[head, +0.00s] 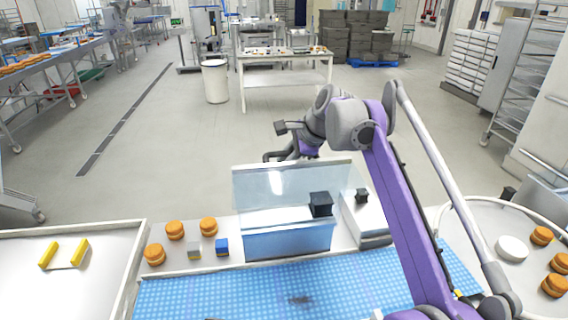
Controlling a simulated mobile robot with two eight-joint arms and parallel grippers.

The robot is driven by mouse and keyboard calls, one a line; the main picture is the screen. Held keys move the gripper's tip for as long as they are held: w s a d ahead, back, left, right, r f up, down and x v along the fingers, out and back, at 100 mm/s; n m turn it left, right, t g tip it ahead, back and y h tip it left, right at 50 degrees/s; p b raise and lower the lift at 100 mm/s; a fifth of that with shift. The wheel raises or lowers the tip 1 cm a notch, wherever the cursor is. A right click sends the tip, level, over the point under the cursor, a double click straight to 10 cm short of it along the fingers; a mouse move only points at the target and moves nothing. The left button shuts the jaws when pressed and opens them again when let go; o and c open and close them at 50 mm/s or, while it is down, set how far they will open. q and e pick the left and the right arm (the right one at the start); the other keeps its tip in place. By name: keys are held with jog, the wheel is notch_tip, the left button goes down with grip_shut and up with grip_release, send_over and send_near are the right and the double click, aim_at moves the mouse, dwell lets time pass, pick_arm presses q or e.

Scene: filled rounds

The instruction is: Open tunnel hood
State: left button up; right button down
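The tunnel hood (270,187) is a clear panel with a pale rim. It stands tilted up above the back of a blue-tinted clear box (288,240) behind the blue belt (230,290). My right arm reaches in from the lower right across the belt. Its gripper (276,155) is just beyond the panel's upper edge; I cannot tell whether it touches the panel. Its fingers are small, dark and partly hidden, so their opening is unclear. My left gripper is not in view.
Orange filled rounds (175,231), a grey block (194,250) and a blue block (222,247) sit left of the box. A tray (60,295) with yellow bars is at far left. A round table (490,275) with a white disc (512,248) and more rounds is at right.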

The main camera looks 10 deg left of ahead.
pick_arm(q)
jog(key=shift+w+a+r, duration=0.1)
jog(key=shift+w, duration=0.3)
pick_arm(e)
jog(key=shift+w+a+r+g, duration=0.1)
jog(key=shift+w+a+g, duration=0.15)
jog(key=shift+w, duration=0.55)
jog(key=shift+f+g, duration=0.2)
jog(key=shift+g, duration=0.05)
jog(key=c, duration=1.1)
grip_release()
jog(key=shift+f, duration=0.1)
